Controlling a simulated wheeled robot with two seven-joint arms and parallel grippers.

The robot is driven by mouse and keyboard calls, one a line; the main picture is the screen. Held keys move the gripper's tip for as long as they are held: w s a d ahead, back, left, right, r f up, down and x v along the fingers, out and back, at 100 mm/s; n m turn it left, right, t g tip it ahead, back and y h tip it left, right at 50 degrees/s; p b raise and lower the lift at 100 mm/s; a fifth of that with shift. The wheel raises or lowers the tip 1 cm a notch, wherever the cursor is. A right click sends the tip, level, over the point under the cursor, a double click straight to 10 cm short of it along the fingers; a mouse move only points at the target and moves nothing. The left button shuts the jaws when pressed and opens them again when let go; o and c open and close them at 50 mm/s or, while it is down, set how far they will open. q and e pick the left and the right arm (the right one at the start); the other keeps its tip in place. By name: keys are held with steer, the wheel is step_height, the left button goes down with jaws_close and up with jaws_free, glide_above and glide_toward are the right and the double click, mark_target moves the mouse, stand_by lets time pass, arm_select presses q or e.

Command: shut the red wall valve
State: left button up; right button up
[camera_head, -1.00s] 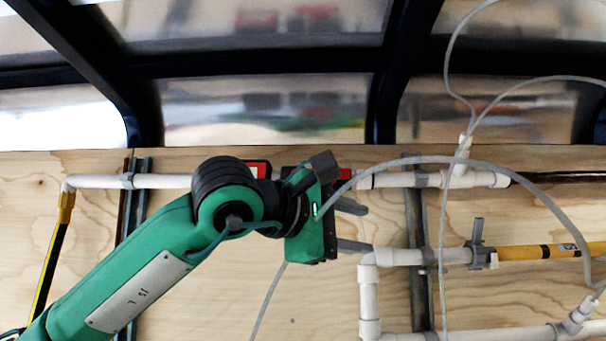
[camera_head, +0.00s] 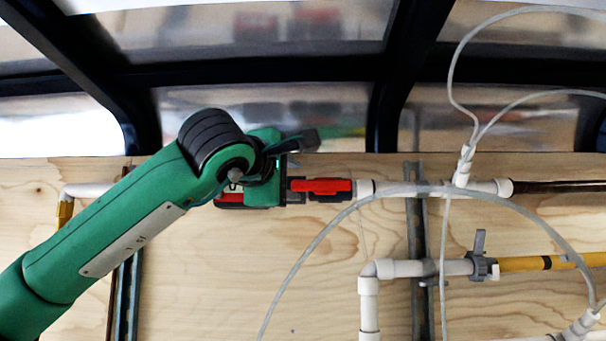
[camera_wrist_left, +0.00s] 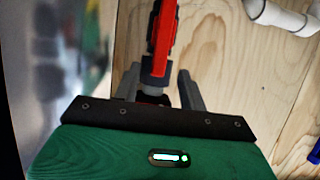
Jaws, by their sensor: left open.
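The red wall valve (camera_head: 322,187) sits on the upper white pipe against the plywood wall, its red handle lying along the pipe. My left gripper (camera_head: 294,184) is at the left end of this handle. In the left wrist view the red handle (camera_wrist_left: 163,35) runs up between the two open grey fingers (camera_wrist_left: 158,88), with a gap visible beside it. Whether a finger touches it I cannot tell. The valve's near end is hidden by the gripper. My right gripper is not in view.
Another red part (camera_head: 229,199) shows partly behind my left gripper. A grey clear hose (camera_head: 330,225) arcs across the wall below the valve. A grey valve (camera_head: 481,262) sits on the lower pipe. Dark window frames (camera_head: 260,62) run above the plywood.

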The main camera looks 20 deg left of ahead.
mark_target(305, 185)
arm_select(q)
steer(key=w, duration=0.1)
steer(key=w+p, duration=0.1)
steer(key=w, duration=0.3)
steer(key=shift+w+d+p, duration=0.1)
steer(key=shift+d+p, duration=0.2)
steer(key=shift+p, duration=0.05)
jaws_close()
